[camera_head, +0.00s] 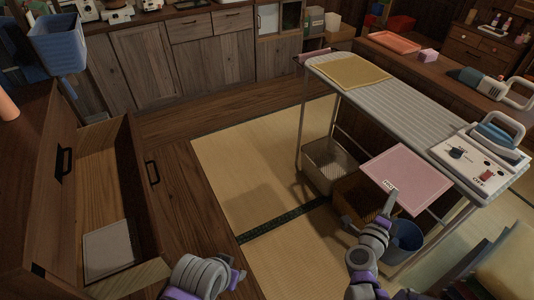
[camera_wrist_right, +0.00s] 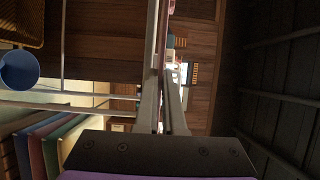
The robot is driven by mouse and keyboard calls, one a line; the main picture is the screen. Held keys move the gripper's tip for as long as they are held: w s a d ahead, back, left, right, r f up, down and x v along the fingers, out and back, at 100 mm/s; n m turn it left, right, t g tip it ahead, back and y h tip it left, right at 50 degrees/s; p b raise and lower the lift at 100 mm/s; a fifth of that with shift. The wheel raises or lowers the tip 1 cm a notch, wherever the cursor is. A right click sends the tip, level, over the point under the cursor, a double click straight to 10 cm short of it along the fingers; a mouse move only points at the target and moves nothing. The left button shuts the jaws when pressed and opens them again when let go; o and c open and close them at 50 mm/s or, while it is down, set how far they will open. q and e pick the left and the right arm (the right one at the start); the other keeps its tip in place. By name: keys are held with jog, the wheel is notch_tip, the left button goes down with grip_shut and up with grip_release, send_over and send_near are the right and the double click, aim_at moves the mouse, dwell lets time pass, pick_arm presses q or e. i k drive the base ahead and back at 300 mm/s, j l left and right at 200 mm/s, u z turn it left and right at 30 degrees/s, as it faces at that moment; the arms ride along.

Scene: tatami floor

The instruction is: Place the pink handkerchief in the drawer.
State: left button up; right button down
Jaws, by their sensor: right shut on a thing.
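The pink handkerchief (camera_head: 407,175) is a flat, light pink square in the head view, held up in front of the ironing table (camera_head: 400,95). My right gripper (camera_head: 388,198) is shut on its near edge. In the right wrist view the two fingers of the right gripper (camera_wrist_right: 165,85) are close together, and the cloth is hard to make out there. The drawer (camera_head: 98,190) stands open at the left, with a pale grey folded cloth (camera_head: 108,248) lying inside. My left gripper (camera_head: 232,270) is at the bottom, right of the drawer; its finger opening is unclear.
A folded yellow cloth (camera_head: 348,72), an iron (camera_head: 496,137) and a white control box (camera_head: 475,163) are on the ironing table. Baskets (camera_head: 328,165) and a blue bucket (camera_head: 403,240) stand below it. Tatami floor (camera_head: 245,165) lies clear between table and drawer.

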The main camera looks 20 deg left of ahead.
aim_at(106, 212)
jog(key=i+j+u, duration=0.1)
jog(key=i+u, duration=0.2)
jog(key=u, duration=0.15)
jog(key=i+u, duration=0.35)
jog(key=u, duration=0.15)
jog(key=i+l+u, duration=0.15)
jog(key=i+u, duration=0.15)
jog(key=u, duration=0.15)
jog(key=i+l+u, duration=0.2)
jog(key=u, duration=0.25)
jog(key=i+l+u, duration=0.3)
jog(key=u, duration=0.2)
jog(key=i+l+u, duration=0.15)
jog(key=l+u, duration=0.3)
jog(key=i+l+u, duration=0.1)
jog(key=l+u, duration=1.3)
jog(key=u, duration=0.2)
jog(key=i+j, duration=0.15)
jog(key=j, duration=0.15)
jog(key=i+j, duration=0.35)
jog(key=j, duration=0.3)
